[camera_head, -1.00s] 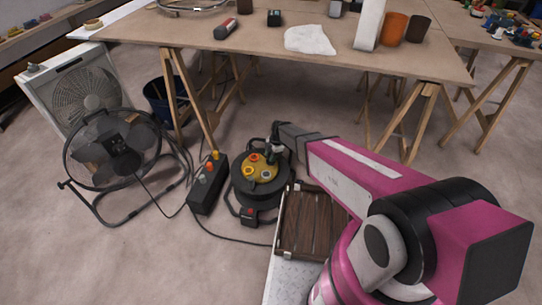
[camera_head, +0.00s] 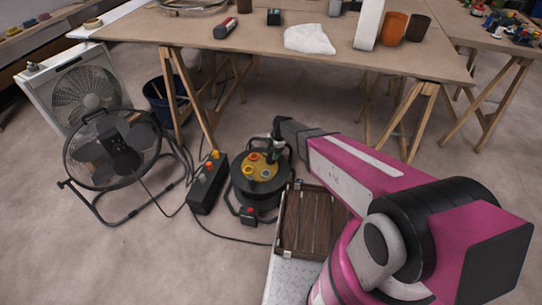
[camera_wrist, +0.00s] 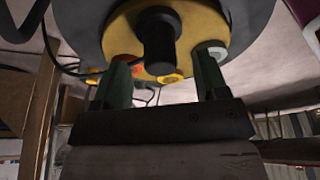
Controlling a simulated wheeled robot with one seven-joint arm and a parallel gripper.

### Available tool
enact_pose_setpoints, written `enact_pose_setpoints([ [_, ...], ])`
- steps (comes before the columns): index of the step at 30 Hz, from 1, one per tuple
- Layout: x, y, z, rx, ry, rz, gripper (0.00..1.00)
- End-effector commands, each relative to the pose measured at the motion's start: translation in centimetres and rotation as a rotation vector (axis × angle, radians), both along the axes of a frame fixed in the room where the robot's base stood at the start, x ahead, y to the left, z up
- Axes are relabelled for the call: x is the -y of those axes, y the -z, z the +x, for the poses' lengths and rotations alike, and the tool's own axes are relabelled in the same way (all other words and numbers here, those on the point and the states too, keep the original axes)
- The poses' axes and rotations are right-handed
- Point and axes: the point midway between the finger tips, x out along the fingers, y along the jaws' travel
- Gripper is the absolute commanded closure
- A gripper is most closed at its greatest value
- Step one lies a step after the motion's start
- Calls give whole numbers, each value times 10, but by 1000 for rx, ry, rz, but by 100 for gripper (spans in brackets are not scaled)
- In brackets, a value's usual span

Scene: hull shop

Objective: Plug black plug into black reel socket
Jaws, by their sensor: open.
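The cable reel (camera_head: 247,187) stands on the floor, with a yellow face (camera_head: 262,165) carrying coloured sockets; red, yellow and grey ones show in the head view. My gripper (camera_head: 272,152) is over the far right part of this face. In the wrist view, my gripper (camera_wrist: 160,82) has its two green fingers apart. A black cylinder, apparently the black plug (camera_wrist: 158,45), stands out from the yellow face (camera_wrist: 190,22) between the fingers, with gaps on both sides. The black socket is hidden behind it, so I cannot tell how deep it sits.
A black power box (camera_head: 207,184) with coloured buttons stands left of the reel, and a black fan (camera_head: 112,150) further left. Cables lie on the floor around them. A slatted dark wooden tray (camera_head: 305,222) is close on the right. The trestle table (camera_head: 270,40) stands behind.

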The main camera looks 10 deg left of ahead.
Motion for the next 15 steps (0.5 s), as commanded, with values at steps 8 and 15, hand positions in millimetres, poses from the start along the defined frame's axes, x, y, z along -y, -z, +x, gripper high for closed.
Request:
enact_pose_setpoints([
  [8,13,-51,9,1,0,1,33],
  [15,18,-74,14,0,1,0,33],
])
